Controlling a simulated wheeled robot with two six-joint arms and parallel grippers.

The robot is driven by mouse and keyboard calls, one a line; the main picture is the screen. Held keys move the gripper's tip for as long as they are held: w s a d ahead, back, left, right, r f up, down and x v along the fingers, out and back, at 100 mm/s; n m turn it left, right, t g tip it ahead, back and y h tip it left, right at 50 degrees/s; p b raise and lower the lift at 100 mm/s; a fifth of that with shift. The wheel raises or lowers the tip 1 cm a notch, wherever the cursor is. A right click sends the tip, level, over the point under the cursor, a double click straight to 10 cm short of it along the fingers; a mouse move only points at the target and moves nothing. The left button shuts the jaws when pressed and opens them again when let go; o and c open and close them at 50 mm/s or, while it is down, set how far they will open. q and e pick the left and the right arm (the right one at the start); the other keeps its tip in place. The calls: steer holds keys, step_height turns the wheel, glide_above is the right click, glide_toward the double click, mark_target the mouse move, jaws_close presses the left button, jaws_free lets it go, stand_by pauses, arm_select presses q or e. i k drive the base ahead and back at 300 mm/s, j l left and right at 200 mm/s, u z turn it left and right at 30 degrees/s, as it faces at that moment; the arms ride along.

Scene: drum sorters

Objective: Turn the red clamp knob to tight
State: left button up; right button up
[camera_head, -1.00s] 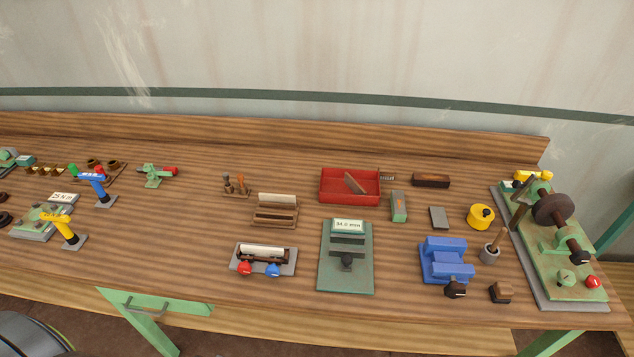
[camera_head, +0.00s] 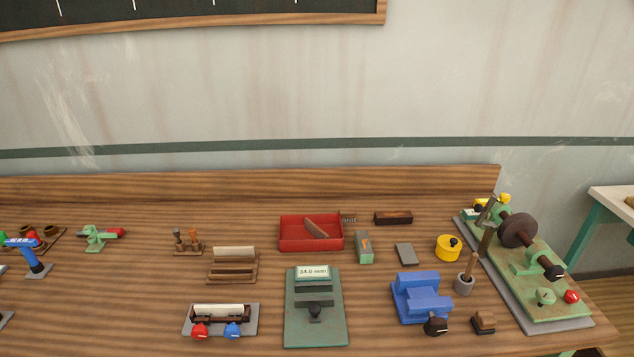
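A red knob (camera_head: 200,331) sits at the front left of a grey plate (camera_head: 252,316) that carries a white roller (camera_head: 221,310). A blue knob (camera_head: 232,331) is beside it on the right. Another red knob (camera_head: 571,297) is on the green grinder bench (camera_head: 560,305) at the far right. I cannot tell from the markings which of them is the clamp knob, nor how tight either is. Neither of my grippers is in view, and nothing touches the knobs.
A green plate with a "34.0 mm" display (camera_head: 312,272) stands right of the roller plate. Farther right are a blue vise (camera_head: 418,298), a brown block (camera_head: 483,322) and a yellow round container (camera_head: 447,249). A red tray (camera_head: 290,243) lies behind. Bare wood (camera_head: 130,290) is left of the roller plate.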

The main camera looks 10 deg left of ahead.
mark_target(199, 332)
steer(key=u, duration=1.25)
